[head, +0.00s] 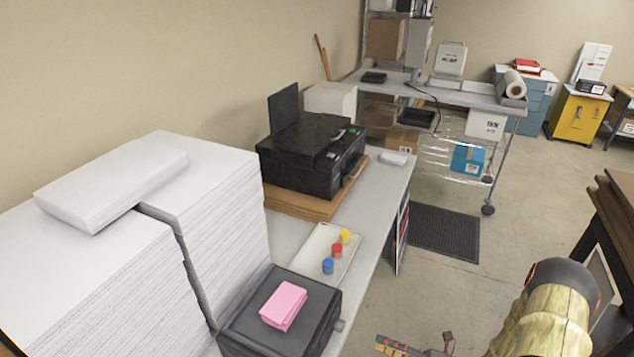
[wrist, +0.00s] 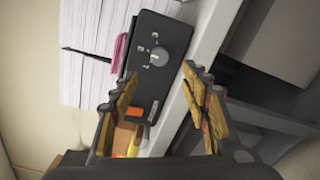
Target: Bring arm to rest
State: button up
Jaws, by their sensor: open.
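My gripper (wrist: 160,82) is open in the wrist view, its two brown-padded fingers spread with nothing held between them. Its finger parts also show at the bottom edge of the head view, right of the table, in free air. My arm stands at the lower right of the head view in a yellowish cover. The black laminator (head: 287,320) sits on the near end of the table with a pink stack (head: 283,304) on top. In the wrist view its knobbed side (wrist: 150,62) lies beyond the fingertips, apart from them.
The grey table (head: 384,190) also bears tall white paper stacks (head: 110,285), a black printer (head: 312,153) and a tray (head: 316,240) with red, yellow and blue pots. A brown-topped table (head: 615,205) stands at the right. Open floor (head: 480,290) lies between.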

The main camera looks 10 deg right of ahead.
jog(key=s+a+f+n+g, duration=0.2)
jog(key=s+a+n+g, duration=0.2)
jog(key=s+n, duration=0.25)
jog(key=s+r+n+g+h+b, duration=0.25)
jog(key=s+r+n+g, duration=0.4)
jog(key=n, duration=0.85)
notch_tip(320, 180, up, 9)
jog(key=s+d+n+h+b, duration=0.1)
jog(key=d+n+h+b, duration=0.15)
jog(key=n+h, duration=0.85)
jog(key=a+r+n+t+b, duration=0.4)
jog(key=a+r, duration=0.4)
jog(key=r, duration=0.3)
jog(key=n+t, duration=0.1)
jog(key=n, duration=0.1)
jog(key=shift+s+a+r+n+b, duration=0.25)
jog(key=shift+s+r+n+b, duration=0.05)
jog(key=shift+r+n, duration=0.05)
